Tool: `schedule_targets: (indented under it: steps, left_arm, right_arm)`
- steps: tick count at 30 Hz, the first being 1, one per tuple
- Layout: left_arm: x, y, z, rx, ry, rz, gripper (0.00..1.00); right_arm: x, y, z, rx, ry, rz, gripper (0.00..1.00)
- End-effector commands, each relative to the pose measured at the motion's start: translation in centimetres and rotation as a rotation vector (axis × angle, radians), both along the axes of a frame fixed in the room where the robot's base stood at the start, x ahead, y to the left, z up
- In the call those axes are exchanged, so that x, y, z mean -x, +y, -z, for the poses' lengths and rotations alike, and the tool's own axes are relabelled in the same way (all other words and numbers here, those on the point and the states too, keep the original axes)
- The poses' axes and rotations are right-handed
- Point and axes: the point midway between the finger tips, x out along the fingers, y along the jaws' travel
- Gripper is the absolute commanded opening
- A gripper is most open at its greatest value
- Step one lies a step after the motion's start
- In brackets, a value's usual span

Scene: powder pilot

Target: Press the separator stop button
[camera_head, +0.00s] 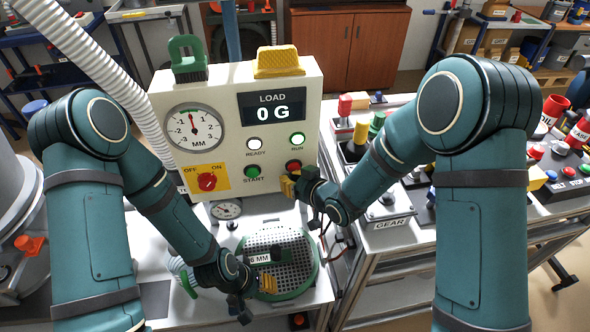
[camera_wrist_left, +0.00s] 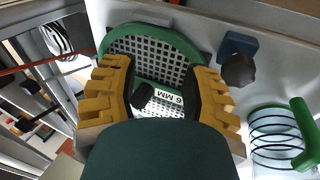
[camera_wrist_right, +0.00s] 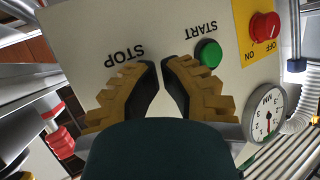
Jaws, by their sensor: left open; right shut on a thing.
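The white separator panel (camera_head: 237,110) faces me. The red stop button (camera_head: 293,165) is at its lower right, beside the green start button (camera_head: 252,172). My right gripper (camera_head: 289,186) is just below the stop button in the head view. In the right wrist view its fingers (camera_wrist_right: 160,64) are close together between the STOP label (camera_wrist_right: 125,53) and the start button (camera_wrist_right: 208,52). The stop button is hidden there, and I cannot see what the fingers are shut on. My left gripper (camera_head: 268,283) is open over the sieve (camera_head: 292,262), around its dark knob.
The display (camera_head: 273,107) reads 0 G. A red ON/OFF knob (camera_head: 207,182) is at the panel's left. A bench with several button boxes and a GEAR label (camera_head: 392,223) stands at right.

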Motion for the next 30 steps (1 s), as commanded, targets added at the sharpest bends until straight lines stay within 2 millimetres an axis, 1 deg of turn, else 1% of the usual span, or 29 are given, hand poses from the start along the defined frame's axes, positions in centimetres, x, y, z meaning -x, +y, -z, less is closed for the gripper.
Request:
schedule_targets:
  steps: [21, 30]
  left_arm:
    - [0.00, 0.00, 0.37, 0.000, 0.000, 0.000, 0.47]
    - [-0.01, 0.00, 0.54, 0.000, 0.000, 0.000, 0.47]
  right_arm:
    - [-0.79, 0.17, 0.00, -0.001, -0.001, 0.000, 0.00]
    - [-0.44, 0.09, -0.01, -0.001, 0.000, 0.001, 0.00]
